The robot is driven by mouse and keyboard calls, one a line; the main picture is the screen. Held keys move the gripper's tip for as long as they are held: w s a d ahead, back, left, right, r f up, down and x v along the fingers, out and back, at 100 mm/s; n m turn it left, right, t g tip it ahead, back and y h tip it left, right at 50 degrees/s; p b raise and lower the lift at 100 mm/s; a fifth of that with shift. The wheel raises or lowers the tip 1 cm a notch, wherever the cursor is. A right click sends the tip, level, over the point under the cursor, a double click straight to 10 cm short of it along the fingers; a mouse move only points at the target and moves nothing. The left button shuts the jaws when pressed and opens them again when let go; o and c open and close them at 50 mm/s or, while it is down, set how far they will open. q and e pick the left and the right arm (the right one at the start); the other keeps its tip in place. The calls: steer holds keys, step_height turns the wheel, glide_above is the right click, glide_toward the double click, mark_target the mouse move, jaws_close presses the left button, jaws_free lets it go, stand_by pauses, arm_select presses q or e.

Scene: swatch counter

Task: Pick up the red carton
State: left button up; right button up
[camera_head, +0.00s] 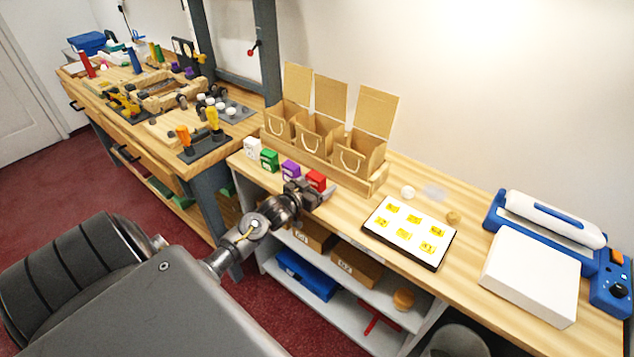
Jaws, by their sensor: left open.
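The red carton (316,181) stands on the wooden counter, at the right end of a short row of small cartons. My left gripper (310,191) is right at the red carton, in front of it, and hides its lower part. The gripper is open; I cannot tell whether its fingers touch the carton or stand around it. My right gripper is not in view.
Purple (291,170), green (269,160) and white (252,147) cartons stand left of the red one. Open cardboard boxes in a wooden holder (352,180) stand close behind. A board with yellow squares (395,248) lies to the right. A blue and white machine (552,220) stands at far right.

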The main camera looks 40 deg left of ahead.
mark_target(317, 172)
arm_select(q)
steer(key=shift+w, duration=0.4)
steer(key=shift+c, duration=0.2)
steer(key=c, duration=1.1)
steer(key=shift+o, duration=0.2)
steer(key=shift+r+b, duration=0.3)
steer(key=shift+r, duration=0.35)
steer(key=s+r, duration=0.1)
steer(key=r, duration=0.1)
steer(key=s+d+r, duration=0.1)
steer(key=r, duration=0.1)
steer(key=s+d+r, duration=0.1)
steer(key=r, duration=0.1)
steer(key=shift+s+d+r+b, duration=0.1)
steer(key=shift+s+r+b, duration=0.25)
steer(key=s+d+r+b, duration=0.1)
steer(key=s+d+r, duration=0.3)
steer(key=s, duration=0.4)
steer(key=shift+s+d+r, duration=0.25)
steer(key=shift+d+r, duration=0.15)
steer(key=shift+r, duration=0.1)
